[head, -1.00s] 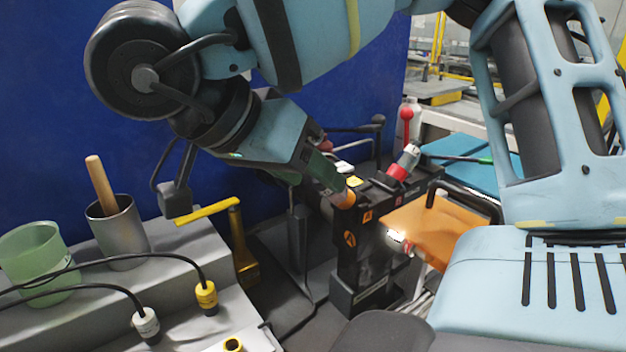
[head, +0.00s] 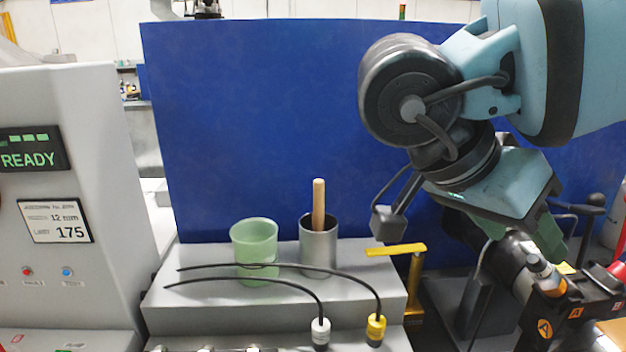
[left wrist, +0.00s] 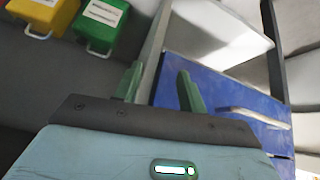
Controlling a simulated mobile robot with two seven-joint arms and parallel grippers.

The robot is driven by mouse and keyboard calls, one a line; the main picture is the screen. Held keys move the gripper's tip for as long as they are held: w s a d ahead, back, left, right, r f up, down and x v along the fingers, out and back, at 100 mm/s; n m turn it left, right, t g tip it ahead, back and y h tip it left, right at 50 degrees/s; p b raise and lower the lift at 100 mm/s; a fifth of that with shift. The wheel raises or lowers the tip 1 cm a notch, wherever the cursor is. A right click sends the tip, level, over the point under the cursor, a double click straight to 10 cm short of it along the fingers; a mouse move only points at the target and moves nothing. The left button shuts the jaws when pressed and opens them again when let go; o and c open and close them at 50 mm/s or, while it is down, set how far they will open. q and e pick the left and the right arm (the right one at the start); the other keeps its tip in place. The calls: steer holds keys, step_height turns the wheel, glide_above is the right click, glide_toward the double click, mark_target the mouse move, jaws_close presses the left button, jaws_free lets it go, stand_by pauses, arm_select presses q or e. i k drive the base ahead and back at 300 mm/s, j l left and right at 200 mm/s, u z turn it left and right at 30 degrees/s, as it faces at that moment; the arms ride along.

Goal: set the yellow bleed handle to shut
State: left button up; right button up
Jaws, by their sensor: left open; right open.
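The yellow bleed handle (head: 396,249) is in the head view, right of centre. It is a flat yellow bar lying nearly level, reaching left from the top of an upright brass-yellow post (head: 414,290). Nothing touches it. My right gripper (head: 552,240), with green fingers, points down to the right of the handle, clearly apart from it, over the black control block; it is open, though its tips are partly hard to make out. My left gripper (left wrist: 158,88) shows only in the left wrist view, open, with nothing between its green fingers.
A green cup (head: 254,240) and a metal cup (head: 318,248) with a wooden stick stand on the grey step left of the handle. Black cables with yellow (head: 376,328) and white plugs lie in front. A blue panel (head: 260,120) stands behind. A black control block (head: 556,305) is at right.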

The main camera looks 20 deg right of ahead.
mark_target(419, 249)
steer(key=k, duration=1.5)
